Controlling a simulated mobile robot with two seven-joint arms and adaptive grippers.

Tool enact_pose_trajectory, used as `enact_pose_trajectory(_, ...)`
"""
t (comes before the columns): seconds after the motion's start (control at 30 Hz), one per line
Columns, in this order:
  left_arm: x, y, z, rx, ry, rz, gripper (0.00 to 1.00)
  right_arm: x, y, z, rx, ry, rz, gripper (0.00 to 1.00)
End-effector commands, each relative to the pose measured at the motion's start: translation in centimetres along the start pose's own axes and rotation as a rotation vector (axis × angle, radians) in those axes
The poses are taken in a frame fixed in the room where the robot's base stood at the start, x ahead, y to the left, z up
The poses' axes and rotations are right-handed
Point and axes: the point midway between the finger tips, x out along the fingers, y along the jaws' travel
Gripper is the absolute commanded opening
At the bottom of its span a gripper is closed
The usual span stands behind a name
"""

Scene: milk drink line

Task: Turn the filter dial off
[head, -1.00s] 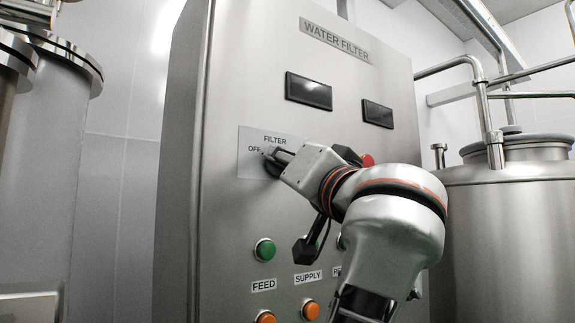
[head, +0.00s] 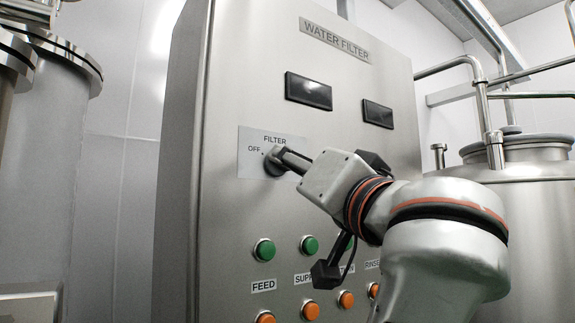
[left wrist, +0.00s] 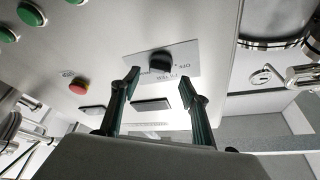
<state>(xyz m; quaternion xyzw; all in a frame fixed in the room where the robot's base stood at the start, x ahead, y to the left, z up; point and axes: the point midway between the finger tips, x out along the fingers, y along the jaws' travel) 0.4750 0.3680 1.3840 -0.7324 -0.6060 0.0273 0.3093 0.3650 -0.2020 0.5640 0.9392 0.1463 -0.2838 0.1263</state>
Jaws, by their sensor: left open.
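The black filter dial (head: 272,165) sits on a light plate (head: 253,139) marked FILTER and OFF, on the front of the steel water filter cabinet. The dial also shows in the left wrist view (left wrist: 160,61), upside down, with the OFF mark beside it. My left gripper (head: 290,160) is in front of the dial, slightly to its right, and partly covers it in the head view. In the left wrist view my gripper (left wrist: 160,84) is open and empty, with the dial just beyond and between its fingertips. I cannot tell clearly where the dial points. My right gripper is not in view.
Two dark displays (head: 308,91) are above the dial. Green buttons (head: 264,250) and orange buttons (head: 310,310) are below it. A red button (left wrist: 78,87) shows in the left wrist view. A steel tank (head: 535,200) stands at the right.

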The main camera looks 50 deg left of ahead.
Motion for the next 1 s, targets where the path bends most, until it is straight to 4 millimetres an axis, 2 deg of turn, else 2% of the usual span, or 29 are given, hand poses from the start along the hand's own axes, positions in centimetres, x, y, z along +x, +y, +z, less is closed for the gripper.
enact_pose_trajectory(0.03,-1.2,0.1,-0.1,-0.001,0.003,0.007,0.45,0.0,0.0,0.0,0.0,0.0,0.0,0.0)
enact_pose_trajectory(0.2,-4.3,0.0,0.0,-0.001,0.001,0.004,0.45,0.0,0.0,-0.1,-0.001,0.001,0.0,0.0)
enact_pose_trajectory(0.4,-6.4,0.0,0.0,0.0,0.0,0.001,0.45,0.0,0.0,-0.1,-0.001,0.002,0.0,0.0)
enact_pose_trajectory(1.0,-6.8,-0.1,0.0,0.0,-0.001,-0.001,0.45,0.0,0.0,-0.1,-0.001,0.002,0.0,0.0)
